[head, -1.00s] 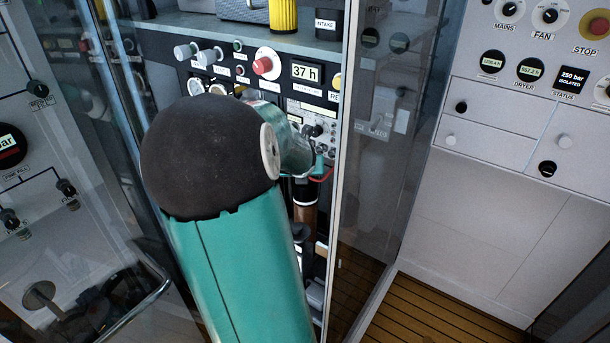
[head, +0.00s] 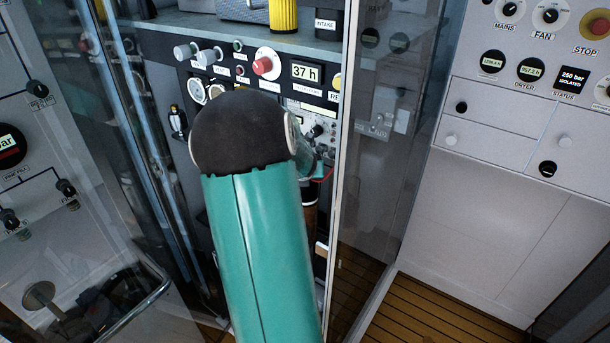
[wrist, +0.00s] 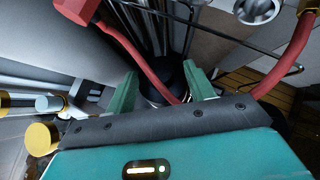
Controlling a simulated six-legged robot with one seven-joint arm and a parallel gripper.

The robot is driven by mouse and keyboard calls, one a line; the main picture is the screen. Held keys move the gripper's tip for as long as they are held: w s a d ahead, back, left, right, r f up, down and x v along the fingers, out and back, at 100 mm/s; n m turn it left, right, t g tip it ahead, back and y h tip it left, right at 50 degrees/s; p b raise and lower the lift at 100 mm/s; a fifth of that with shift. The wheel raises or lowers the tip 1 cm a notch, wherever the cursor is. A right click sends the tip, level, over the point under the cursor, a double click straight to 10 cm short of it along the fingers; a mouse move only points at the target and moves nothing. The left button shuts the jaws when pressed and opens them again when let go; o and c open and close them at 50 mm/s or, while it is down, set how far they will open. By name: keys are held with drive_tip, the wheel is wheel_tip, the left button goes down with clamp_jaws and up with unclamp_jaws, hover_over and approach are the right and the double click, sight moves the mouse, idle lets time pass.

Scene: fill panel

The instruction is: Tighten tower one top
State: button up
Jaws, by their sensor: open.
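In the wrist view my gripper (wrist: 161,82) is open, with its two green fingers apart. A dark round top (wrist: 170,74) shows between and just beyond the fingers; it looks like a tower's cap. Whether the fingers touch it I cannot tell. A red hose (wrist: 135,68) crosses close beside it and passes between the fingers. In the head view a brown, dark-topped cylinder (head: 309,218) stands partly hidden behind my arm.
A second red hose (wrist: 291,50) curves down at right in the wrist view. Gold (wrist: 42,138) and silver knobs (wrist: 48,104) stick out at left. In the head view a control panel (head: 290,95) lies behind my arm, with a glass door edge (head: 343,160) close on its right.

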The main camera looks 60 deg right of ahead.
drive_tip(key=shift+x, duration=0.95)
drive_tip(key=shift+w, duration=0.1)
drive_tip(key=shift+a, duration=0.1)
drive_tip(key=c, duration=1)
drive_tip(key=shift+g, duration=0.3)
drive_tip(key=m+g, duration=0.1)
drive_tip(key=m, duration=0.1)
drive_tip(key=m+g, duration=0.4)
drive_tip(key=shift+w+f+h, duration=0.1)
drive_tip(key=shift+w+h, duration=0.25)
drive_tip(key=shift+h, duration=0.05)
drive_tip(key=m+g+y, duration=0.1)
drive_tip(key=m+g, duration=0.1)
drive_tip(key=m+g+y, duration=0.1)
drive_tip(key=m+g, duration=0.2)
drive_tip(key=shift+w, duration=0.1)
drive_tip(key=shift+m+g, duration=0.3)
